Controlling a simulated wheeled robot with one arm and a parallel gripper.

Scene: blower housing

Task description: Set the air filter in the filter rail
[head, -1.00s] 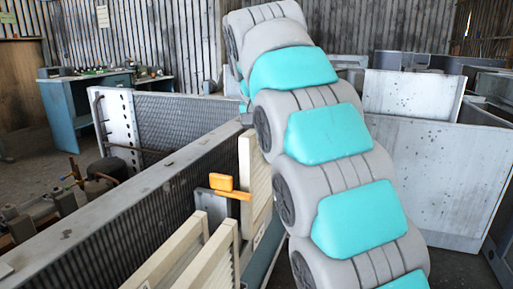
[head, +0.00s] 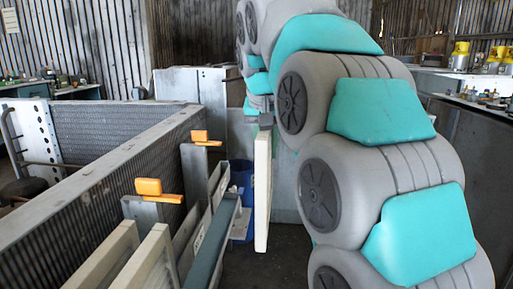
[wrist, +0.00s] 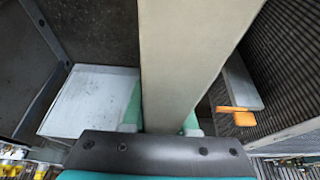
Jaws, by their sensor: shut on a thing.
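My gripper (head: 262,120) is shut on the top of the air filter (head: 262,195), a cream panel that hangs upright in the head view. The filter is in the air, just right of the filter rail (head: 212,240), with a gap between them. The rail is a long narrow metal channel beside the ribbed coil. In the wrist view the filter (wrist: 188,55) runs up the middle between my gripper's green fingers (wrist: 160,122). My arm hides what lies behind it at right.
Two orange tabs (head: 148,187) (head: 200,136) on metal brackets stand left of the rail; one tab shows in the wrist view (wrist: 238,112). More cream panels (head: 108,258) stand at lower left. A blue cylinder (head: 241,178) is behind the rail. Dark floor right of the filter is open.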

